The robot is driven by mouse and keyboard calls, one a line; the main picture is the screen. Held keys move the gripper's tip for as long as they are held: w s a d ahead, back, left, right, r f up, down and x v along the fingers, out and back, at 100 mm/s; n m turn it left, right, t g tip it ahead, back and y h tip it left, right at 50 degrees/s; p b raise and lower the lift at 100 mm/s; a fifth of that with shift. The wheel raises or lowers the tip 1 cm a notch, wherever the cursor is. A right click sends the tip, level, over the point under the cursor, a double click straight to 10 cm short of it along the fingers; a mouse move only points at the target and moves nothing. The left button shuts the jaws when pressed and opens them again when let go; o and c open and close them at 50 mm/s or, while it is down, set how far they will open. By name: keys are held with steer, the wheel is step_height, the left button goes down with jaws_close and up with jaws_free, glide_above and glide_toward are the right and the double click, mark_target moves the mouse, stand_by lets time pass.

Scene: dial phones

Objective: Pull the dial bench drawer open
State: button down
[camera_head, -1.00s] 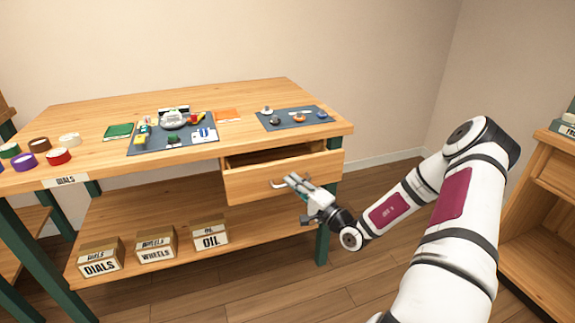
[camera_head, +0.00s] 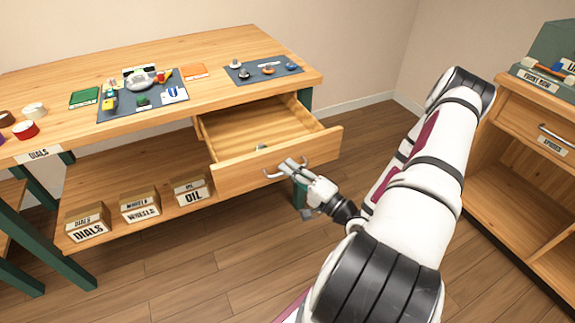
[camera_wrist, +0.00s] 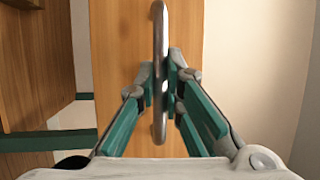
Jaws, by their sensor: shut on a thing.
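The dial bench drawer (camera_head: 232,176) is pulled well out from under the right part of the bench top (camera_head: 60,116). Its inside shows, mostly bare wood, with a small greyish thing (camera_head: 262,148) near the front wall. My gripper (camera_head: 287,167) is at the drawer front, shut on the metal bar handle (camera_head: 270,175). In the wrist view the handle (camera_wrist: 160,30) runs upright between the two green-padded fingers (camera_wrist: 163,88), with the wooden drawer front (camera_wrist: 115,50) behind it.
On the bench top are a grey mat (camera_head: 112,112) with phone parts and a smaller mat (camera_head: 240,72) with small parts. Labelled boxes (camera_head: 140,208) stand on the lower shelf. Another wooden cabinet (camera_head: 520,170) stands at the right. Floor (camera_head: 220,255) is free before the bench.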

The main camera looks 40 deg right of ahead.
steer(key=c, duration=2)
jaws_free()
steer(key=shift+o, duration=0.2)
steer(key=v, duration=1.2)
